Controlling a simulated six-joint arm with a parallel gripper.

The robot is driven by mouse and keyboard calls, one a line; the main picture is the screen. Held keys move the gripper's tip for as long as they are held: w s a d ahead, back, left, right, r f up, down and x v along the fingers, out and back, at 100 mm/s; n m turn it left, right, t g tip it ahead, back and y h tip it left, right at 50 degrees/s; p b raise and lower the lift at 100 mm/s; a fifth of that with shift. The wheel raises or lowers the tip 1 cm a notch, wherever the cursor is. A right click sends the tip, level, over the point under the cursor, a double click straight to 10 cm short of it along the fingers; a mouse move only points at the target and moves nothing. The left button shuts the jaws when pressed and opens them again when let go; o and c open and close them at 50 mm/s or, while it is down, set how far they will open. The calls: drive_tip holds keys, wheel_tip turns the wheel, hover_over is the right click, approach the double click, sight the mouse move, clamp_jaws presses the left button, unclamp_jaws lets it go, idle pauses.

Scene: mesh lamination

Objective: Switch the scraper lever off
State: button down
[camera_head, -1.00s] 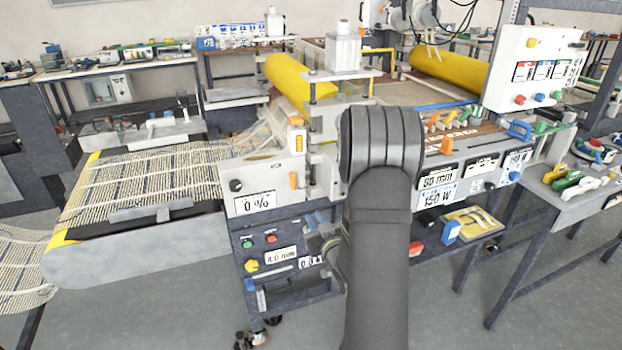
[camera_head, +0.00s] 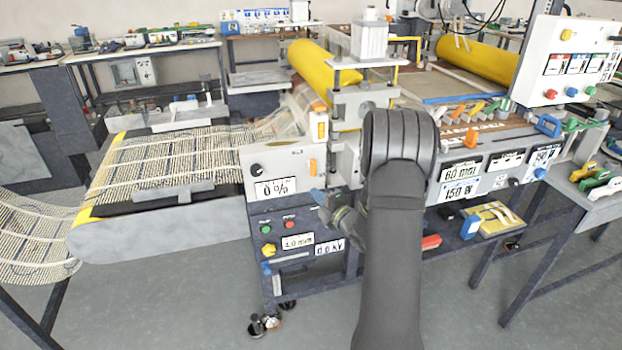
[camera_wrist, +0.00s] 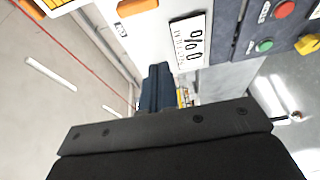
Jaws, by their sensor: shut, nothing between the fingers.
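The scraper lever's label cannot be read. An orange lever (camera_wrist: 137,7) also shows at the top of the wrist view, left of the 0 % display (camera_wrist: 188,42). My gripper (camera_head: 318,197) is shut and empty, its dark blue fingers just below the panel and the lower orange lever. In the wrist view my closed fingers (camera_wrist: 157,75) point towards the panel edge, apparently apart from the levers.
The lower cabinet has a green button (camera_head: 265,229), a red button (camera_head: 289,225) and a yellow knob (camera_head: 268,250) left of my gripper. A mesh-covered conveyor (camera_head: 180,160) lies left. A yellow roller (camera_head: 322,82) stands behind. Open floor lies in front.

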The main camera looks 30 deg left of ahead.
sight(313, 168)
drive_tip(key=shift+a, duration=0.1)
idle(0.3)
drive_tip(key=x, duration=1)
drive_tip(key=shift+w, duration=0.2)
drive_tip(key=w+d, duration=0.2)
drive_tip(key=d, duration=0.1)
drive_tip(key=shift+w, duration=0.25)
